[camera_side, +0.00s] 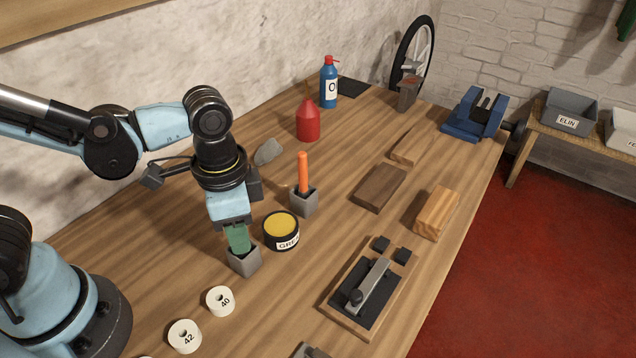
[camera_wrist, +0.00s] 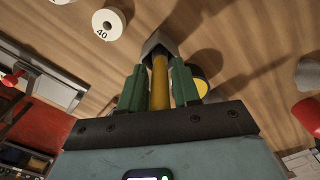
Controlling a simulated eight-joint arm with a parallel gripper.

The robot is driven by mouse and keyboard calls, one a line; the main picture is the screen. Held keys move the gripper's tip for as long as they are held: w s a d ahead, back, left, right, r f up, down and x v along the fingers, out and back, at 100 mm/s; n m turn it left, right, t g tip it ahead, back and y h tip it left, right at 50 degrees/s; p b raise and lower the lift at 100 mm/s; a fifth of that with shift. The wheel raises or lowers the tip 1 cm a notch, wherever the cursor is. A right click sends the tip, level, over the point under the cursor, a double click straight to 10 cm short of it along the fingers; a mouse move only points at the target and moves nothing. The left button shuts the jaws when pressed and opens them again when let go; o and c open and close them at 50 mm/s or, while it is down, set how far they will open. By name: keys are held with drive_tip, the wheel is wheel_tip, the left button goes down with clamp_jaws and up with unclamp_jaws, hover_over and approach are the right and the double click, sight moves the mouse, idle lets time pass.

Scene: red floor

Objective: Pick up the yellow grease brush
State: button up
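The yellow grease brush (camera_wrist: 159,85) stands with its handle between my gripper's green fingers in the wrist view. Its lower end goes into a small grey holder (camera_wrist: 157,45), also seen in the side view (camera_side: 244,264). My gripper (camera_wrist: 159,82) points down over this holder, its fingers on either side of the handle with narrow gaps showing. In the side view my gripper (camera_side: 238,240) is just above the holder's opening and hides the brush.
A grease tin (camera_side: 281,230) with yellow contents sits close right of the holder. Another grey holder with an orange-handled tool (camera_side: 303,172) stands behind it. White rolls (camera_side: 220,300) lie in front. A clamp board (camera_side: 368,285) and wood blocks (camera_side: 437,212) are to the right.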

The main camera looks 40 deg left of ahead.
clamp_jaws()
drive_tip(key=shift+r, duration=0.15)
drive_tip(key=shift+r, duration=4.85)
